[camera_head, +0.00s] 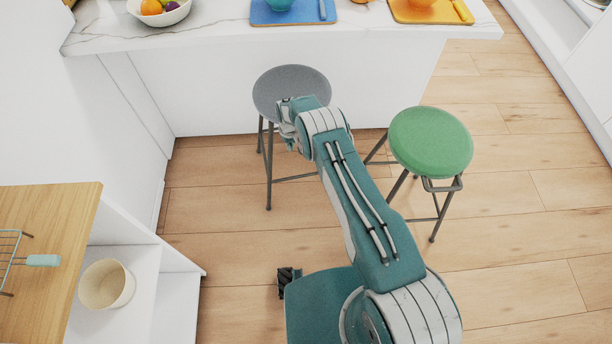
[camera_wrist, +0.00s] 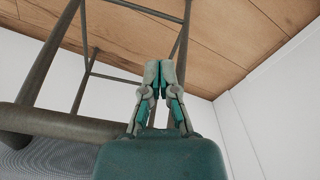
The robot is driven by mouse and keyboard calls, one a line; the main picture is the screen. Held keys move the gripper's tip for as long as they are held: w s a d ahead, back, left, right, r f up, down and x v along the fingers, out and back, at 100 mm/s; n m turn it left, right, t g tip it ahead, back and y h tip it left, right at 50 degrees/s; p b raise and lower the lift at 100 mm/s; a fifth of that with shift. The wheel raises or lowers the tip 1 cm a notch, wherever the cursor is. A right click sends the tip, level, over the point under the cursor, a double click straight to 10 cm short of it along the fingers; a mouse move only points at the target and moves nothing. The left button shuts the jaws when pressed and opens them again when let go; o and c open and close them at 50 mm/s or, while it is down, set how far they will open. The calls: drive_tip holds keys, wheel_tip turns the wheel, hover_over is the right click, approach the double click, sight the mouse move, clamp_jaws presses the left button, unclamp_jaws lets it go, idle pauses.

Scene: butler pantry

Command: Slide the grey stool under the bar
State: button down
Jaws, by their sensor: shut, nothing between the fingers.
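The grey stool (camera_head: 283,82) stands upright in front of the white bar (camera_head: 300,95). None of its seat is hidden by the marble countertop (camera_head: 385,36), but my arm covers its front right part. My gripper (camera_wrist: 161,66) is shut and empty. In the head view it is mostly hidden by my wrist, at the seat's near side. The wrist view shows the stool's dark legs and rungs, with its grey seat (camera_wrist: 45,158) at the lower left. The fingers overlap a leg there; I cannot tell whether they touch it.
A green stool (camera_head: 430,142) stands to the right, close to my arm. A wooden-topped shelf unit (camera_head: 60,225) with a cream pot (camera_head: 106,285) is at the lower left. A blue board (camera_head: 268,19) and an orange board (camera_head: 405,14) lie on the bar. Floor right of the green stool is clear.

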drive_tip(key=shift+w+d, duration=0.1)
drive_tip(key=shift+w, duration=1.65)
